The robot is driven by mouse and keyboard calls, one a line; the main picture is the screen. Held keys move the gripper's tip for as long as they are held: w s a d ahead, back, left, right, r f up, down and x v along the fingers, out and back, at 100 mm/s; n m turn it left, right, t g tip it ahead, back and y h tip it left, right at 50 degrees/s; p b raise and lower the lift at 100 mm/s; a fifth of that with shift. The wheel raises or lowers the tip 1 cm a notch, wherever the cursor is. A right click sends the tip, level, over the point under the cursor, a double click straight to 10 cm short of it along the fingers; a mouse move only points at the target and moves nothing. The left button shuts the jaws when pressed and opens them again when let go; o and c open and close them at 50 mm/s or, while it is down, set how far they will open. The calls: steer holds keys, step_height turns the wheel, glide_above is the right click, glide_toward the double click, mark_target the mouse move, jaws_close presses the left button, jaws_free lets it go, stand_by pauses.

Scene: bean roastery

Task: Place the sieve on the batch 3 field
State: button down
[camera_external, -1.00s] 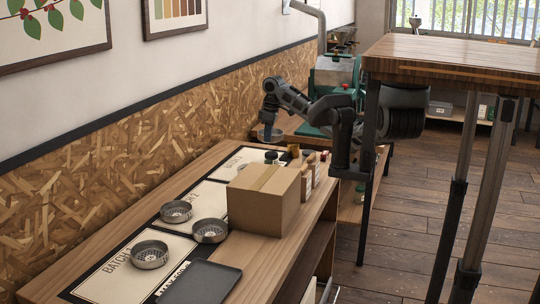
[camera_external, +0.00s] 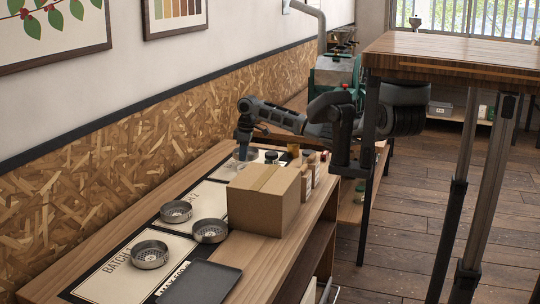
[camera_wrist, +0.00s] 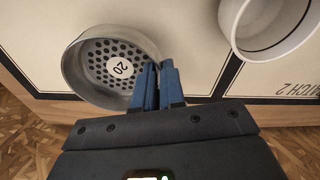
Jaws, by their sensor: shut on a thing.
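My gripper (camera_wrist: 157,72) is shut on the near right rim of a grey metal sieve (camera_wrist: 72,72) in the wrist view. The sieve has a perforated floor and a round label reading 20. In the external view, my gripper (camera_external: 243,143) points down over the far end of the long bench, with the sieve (camera_external: 246,155) small beneath it. A pale field (camera_wrist: 25,52) with a dark border lies below the sieve. To its right is the field marked BATCH 2 (camera_wrist: 295,75). I cannot tell whether the sieve touches the bench. The batch 3 lettering is not readable.
A white round vessel (camera_wrist: 240,25) stands right of the sieve. Several other sieves (camera_external: 150,254) sit on nearer fields. A cardboard box (camera_external: 262,200), small jars (camera_external: 271,157) and a dark tray (camera_external: 203,284) occupy the bench. The wall (camera_external: 130,145) runs close along its left.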

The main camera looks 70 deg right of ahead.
steer(key=shift+f, duration=1.85)
steer(key=c, duration=1.2)
jaws_free()
steer(key=shift+f, duration=0.1)
steer(key=r, duration=0.4)
steer(key=s+r, duration=0.1)
steer(key=r, duration=0.7)
steer(key=shift+s+r, duration=0.1)
steer(key=shift+s, duration=0.15)
